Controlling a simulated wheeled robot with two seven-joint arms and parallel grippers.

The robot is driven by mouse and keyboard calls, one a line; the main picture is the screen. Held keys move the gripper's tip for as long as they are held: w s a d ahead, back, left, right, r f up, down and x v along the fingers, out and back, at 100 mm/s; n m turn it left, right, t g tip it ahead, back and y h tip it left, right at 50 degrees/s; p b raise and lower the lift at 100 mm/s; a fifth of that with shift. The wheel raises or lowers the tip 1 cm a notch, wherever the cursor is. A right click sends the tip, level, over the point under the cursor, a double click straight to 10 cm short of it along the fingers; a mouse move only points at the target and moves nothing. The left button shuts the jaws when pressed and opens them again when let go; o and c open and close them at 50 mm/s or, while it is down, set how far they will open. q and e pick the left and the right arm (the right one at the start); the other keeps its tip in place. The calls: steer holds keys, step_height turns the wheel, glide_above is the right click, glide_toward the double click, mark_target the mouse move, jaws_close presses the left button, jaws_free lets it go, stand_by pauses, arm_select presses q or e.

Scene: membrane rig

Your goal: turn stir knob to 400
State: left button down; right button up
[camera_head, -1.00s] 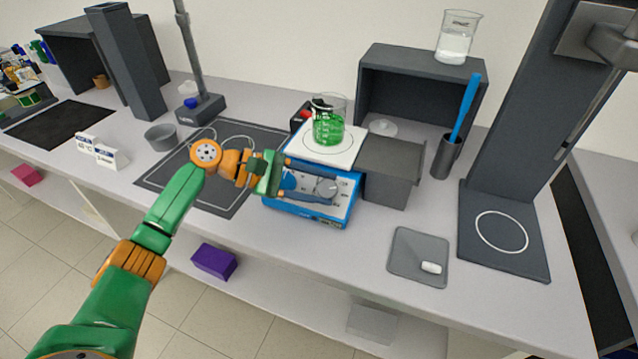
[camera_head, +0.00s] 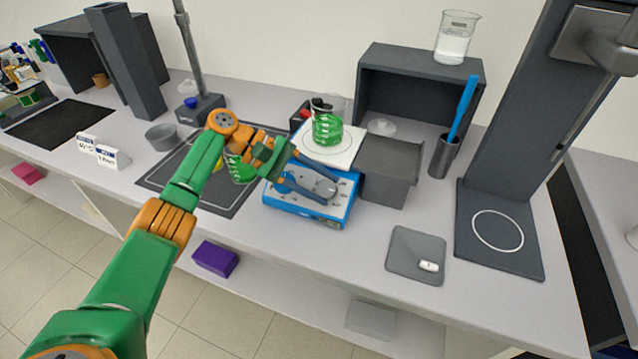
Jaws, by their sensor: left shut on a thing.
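The blue stirrer hotplate (camera_head: 306,216) stands at the middle of the bench, with a white top plate (camera_head: 338,152). Its grey stir knob (camera_head: 326,189) is on the sloped front panel; the scale marks are too small to read. A beaker of green liquid (camera_head: 327,128) stands on the top plate. My left gripper (camera_head: 312,187) comes in from the left, its fingers shut on the knob. The fingers hide part of the panel and of the knob. My right gripper is not in view.
A dark grey box (camera_head: 391,176) stands right beside the hotplate. A grey tray (camera_head: 408,265) with a small white piece (camera_head: 428,266) lies to the right. A holder with a blue-handled tool (camera_head: 445,157) stands behind. The bench front is clear.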

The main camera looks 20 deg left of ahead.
arm_select(q)
steer(key=shift+s+f, duration=0.1)
steer(key=shift+f, duration=0.15)
steer(key=c, duration=0.7)
jaws_free()
steer(key=shift+c, duration=0.2)
steer(key=o, duration=0.4)
steer(key=shift+d, duration=0.1)
steer(key=shift+r, duration=0.1)
steer(key=b+v, duration=0.1)
steer(key=v, duration=0.5)
steer(key=shift+a+b, duration=0.25)
steer(key=shift+b, duration=0.15)
steer(key=shift+a+r, duration=0.25)
steer(key=shift+r, duration=0.05)
